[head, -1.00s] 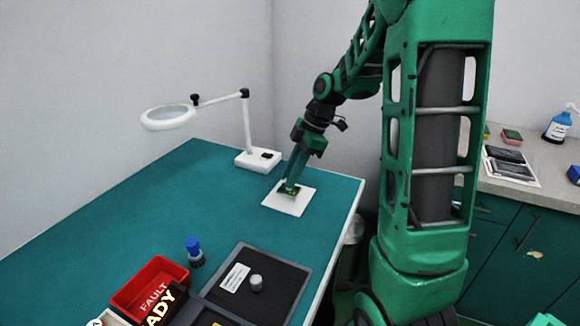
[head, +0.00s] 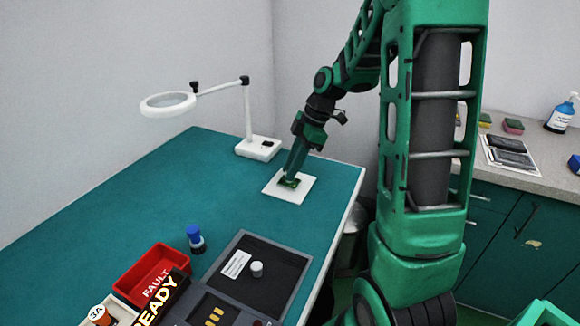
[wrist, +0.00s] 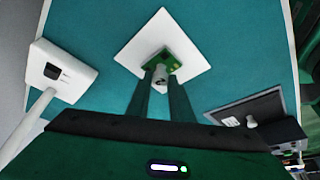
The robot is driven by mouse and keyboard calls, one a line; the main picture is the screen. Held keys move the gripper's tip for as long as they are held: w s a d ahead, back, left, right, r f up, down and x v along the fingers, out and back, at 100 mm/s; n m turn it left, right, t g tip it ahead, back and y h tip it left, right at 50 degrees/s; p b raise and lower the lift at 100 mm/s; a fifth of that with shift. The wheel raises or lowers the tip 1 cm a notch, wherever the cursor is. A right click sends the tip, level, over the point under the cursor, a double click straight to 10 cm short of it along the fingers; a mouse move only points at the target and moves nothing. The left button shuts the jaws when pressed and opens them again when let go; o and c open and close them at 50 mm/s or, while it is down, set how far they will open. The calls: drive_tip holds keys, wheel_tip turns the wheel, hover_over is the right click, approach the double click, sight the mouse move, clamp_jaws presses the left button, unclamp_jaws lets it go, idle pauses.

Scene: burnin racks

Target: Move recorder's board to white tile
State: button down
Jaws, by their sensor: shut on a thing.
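The recorder's board (head: 290,183), a small green circuit board, is at the white tile (head: 276,192) on the teal bench. In the wrist view the board (wrist: 152,61) shows over the middle of the white tile (wrist: 181,41), with a pale round part by the fingertips. My gripper (head: 290,177) points down at the tile and is shut on the board; its two fingers also show in the wrist view (wrist: 161,78). I cannot tell whether the board touches the tile or is just above it.
A white magnifier lamp (head: 257,149) stands behind the tile. A red FAULT bin (head: 130,283), a blue-capped bottle (head: 195,240) and a dark tray (head: 243,295) with a grey knob (head: 257,269) are nearer. Bench around the tile is clear.

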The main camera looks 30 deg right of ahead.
drive_tip(key=c, duration=1.5)
unclamp_jaws()
drive_tip(key=shift+r, duration=3.45)
drive_tip(key=shift+s, duration=0.1)
